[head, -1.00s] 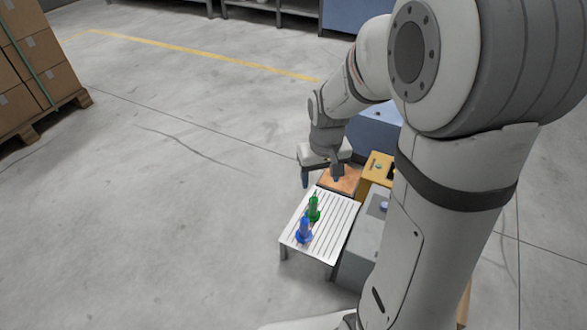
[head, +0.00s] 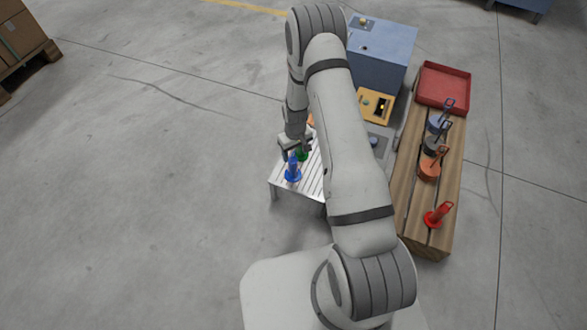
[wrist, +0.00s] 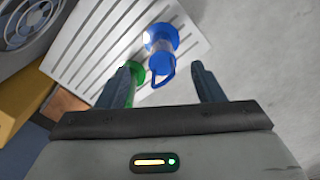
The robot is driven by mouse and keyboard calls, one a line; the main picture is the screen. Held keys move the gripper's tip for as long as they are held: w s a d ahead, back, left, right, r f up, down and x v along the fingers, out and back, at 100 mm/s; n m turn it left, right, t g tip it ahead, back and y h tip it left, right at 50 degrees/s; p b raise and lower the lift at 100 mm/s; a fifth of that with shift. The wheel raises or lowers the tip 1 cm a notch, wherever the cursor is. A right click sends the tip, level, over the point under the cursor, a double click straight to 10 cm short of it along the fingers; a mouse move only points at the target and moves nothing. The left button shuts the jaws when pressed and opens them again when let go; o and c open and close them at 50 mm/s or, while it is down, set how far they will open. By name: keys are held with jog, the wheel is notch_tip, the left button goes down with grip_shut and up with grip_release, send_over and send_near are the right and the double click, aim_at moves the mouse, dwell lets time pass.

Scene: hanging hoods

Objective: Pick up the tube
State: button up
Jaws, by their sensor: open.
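A blue tube-like piece (head: 293,170) with a wide round base and a loop handle stands on the white slatted table (head: 279,184). A green piece (head: 302,154) of similar kind stands close behind it. I cannot tell from its look which one is the tube. My gripper (head: 293,147) is open and empty, close to both. In the wrist view, the blue piece (wrist: 160,42) lies just ahead of the gap between my fingers (wrist: 164,70), its loop reaching towards it. The green piece (wrist: 132,73) is partly hidden by the left finger.
A wooden bench (head: 414,205) at the right carries a red tray (head: 445,85), several handled round pieces and a red piece (head: 437,215). A yellow box (head: 374,105) and a blue cabinet (head: 381,55) stand behind the table.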

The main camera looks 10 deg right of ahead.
aim_at(294, 161)
jog(key=f+b, duration=0.1)
jog(key=f, duration=0.2)
jog(key=f+b, duration=0.1)
jog(key=f, duration=0.3)
jog(key=shift+w+a+b, duration=0.15)
jog(key=shift+a+b, duration=0.05)
jog(key=shift+b, duration=0.2)
jog(key=shift+c, duration=0.2)
grip_shut()
